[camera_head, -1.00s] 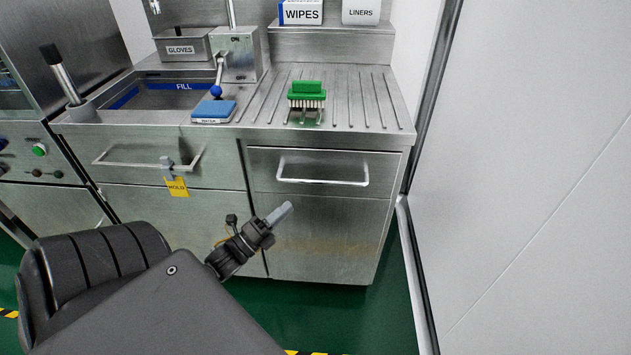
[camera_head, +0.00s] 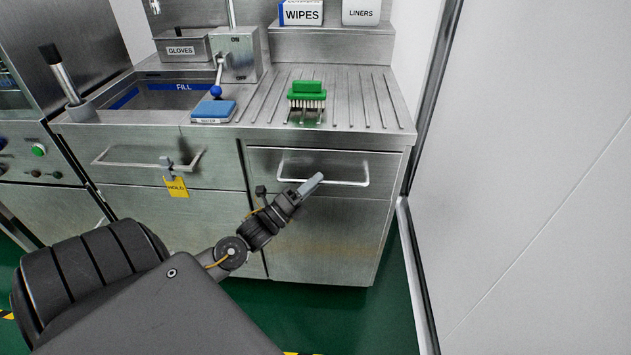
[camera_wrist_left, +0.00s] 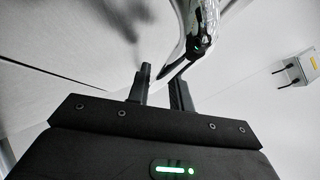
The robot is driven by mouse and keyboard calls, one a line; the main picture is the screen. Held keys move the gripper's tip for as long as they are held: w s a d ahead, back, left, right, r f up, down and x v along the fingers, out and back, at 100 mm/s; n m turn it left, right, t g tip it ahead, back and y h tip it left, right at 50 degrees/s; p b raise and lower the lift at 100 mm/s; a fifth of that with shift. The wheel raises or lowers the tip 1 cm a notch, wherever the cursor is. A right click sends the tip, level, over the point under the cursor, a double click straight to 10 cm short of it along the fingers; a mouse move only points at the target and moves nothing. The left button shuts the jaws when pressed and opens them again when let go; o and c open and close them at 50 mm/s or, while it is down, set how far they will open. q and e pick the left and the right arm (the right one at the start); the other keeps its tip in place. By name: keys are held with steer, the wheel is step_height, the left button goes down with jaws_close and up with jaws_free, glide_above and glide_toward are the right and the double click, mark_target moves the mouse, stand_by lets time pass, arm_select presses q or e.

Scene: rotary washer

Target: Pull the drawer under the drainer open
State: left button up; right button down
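The drawer (camera_head: 335,162) under the ribbed drainer (camera_head: 345,98) has a steel front and is shut, flush with the cabinet. Its pale bar handle (camera_head: 345,183) runs across the front. My left gripper (camera_head: 313,182) overlaps the left part of this handle in the head view; contact cannot be told. In the left wrist view my two dark fingers (camera_wrist_left: 162,76) stand apart with a gap between them. My right gripper is not in view.
A second handle (camera_head: 130,164) with a yellow HOLD tag (camera_head: 177,187) is on the left front. A green brush (camera_head: 307,93) stands on the drainer and a blue sponge (camera_head: 213,110) lies by the sink. A white wall (camera_head: 530,180) closes the right side.

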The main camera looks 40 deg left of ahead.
arm_select(q)
steer(key=shift+w+r, duration=0.1)
steer(key=shift+w, duration=0.2)
steer(key=shift+c, duration=0.4)
jaws_close()
steer(key=shift+d, duration=0.1)
